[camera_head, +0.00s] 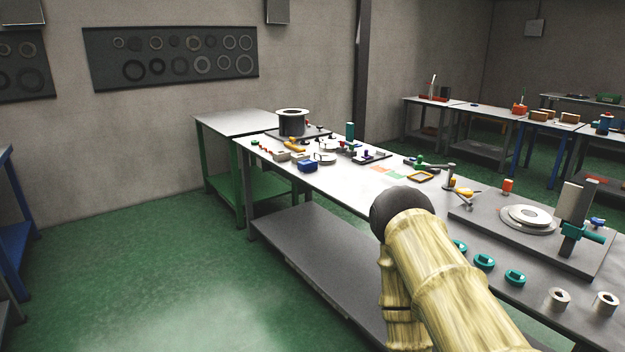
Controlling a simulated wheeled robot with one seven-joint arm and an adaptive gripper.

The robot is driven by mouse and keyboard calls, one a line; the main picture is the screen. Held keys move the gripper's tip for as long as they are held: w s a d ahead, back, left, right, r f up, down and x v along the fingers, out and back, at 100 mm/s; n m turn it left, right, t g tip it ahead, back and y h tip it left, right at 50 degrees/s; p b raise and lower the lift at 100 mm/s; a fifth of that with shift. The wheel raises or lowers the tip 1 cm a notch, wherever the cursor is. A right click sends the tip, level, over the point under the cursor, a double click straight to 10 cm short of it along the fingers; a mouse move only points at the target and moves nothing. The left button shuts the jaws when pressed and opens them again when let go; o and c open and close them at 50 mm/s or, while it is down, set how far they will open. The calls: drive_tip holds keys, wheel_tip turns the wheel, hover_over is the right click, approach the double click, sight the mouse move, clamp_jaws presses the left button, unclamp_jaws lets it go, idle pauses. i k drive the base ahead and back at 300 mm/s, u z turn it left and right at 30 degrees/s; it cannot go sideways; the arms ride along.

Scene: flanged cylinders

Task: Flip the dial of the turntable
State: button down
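A round silver disc with a white ring on top (530,216) sits on a flat grey base plate (480,222) at the right of the long table; it looks like a turntable. An upright stand with a pale block and a teal part (572,228) rises from the right of that plate. I cannot tell which part is the dial. A dark flanged cylinder (292,124) stands on another dark plate at the table's far end. My arm, pale yellow with a dark rounded joint, reaches up from the bottom and hides part of the table's front edge. My gripper is not in view.
The long grey table (335,195) holds many small parts. Teal rings (484,261) and metal flanged cylinders (558,299) lie along its near right side. A blue block (308,166) is farther left. More benches stand at the back right. Green floor (130,260) is clear at left.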

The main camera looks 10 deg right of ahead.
sight(464, 193)
drive_tip(key=z, duration=0.2)
drive_tip(key=i, duration=1.3)
drive_tip(key=z, duration=0.2)
